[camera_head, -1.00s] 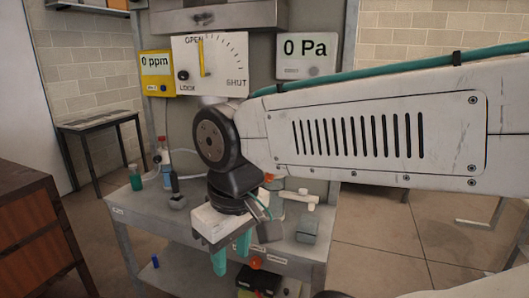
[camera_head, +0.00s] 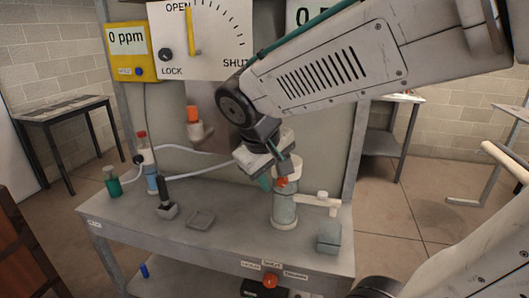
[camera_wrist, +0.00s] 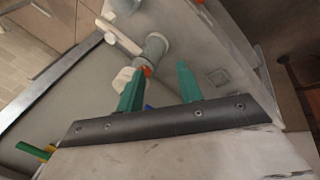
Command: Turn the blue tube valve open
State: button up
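I cannot tell for sure which part is the blue tube valve. A slim blue-and-white tube with a red top (camera_head: 147,160) stands at the bench's left back. A grey-blue cylinder (camera_head: 284,210) with a white cup-like top and a small orange part (camera_head: 282,182) stands right of the bench's middle. My gripper (camera_head: 274,182) is just above and beside this cylinder, partly hiding its top. In the wrist view, my two green fingers (camera_wrist: 160,86) are apart with nothing seen between them. The left finger overlaps the orange part (camera_wrist: 146,71); contact is unclear.
The grey bench (camera_head: 130,219) also bears a green bottle (camera_head: 112,182), a small black-handled device (camera_head: 167,200) and a grey box (camera_head: 329,236). A dial board (camera_head: 215,45) and yellow meter (camera_head: 131,50) hang behind. The bench's front left is clear.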

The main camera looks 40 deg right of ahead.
jog(key=w+d+f+n+t+h, duration=0.1)
jog(key=w+d+f+n+h, duration=0.2)
jog(key=w, duration=0.4)
jog(key=w+d+f+h, duration=0.2)
jog(key=w+h, duration=0.2)
jog(key=w, duration=0.3)
jog(key=w+d+f+n+t+h, duration=0.1)
jog(key=w+d+f+n+h, duration=0.2)
jog(key=w, duration=0.4)
jog(key=w+d+m+h, duration=0.1)
jog(key=w+d, duration=0.1)
jog(key=d, duration=0.4)
jog(key=shift+f, duration=0.35)
jog(key=shift+w, duration=0.1)
grip_shut()
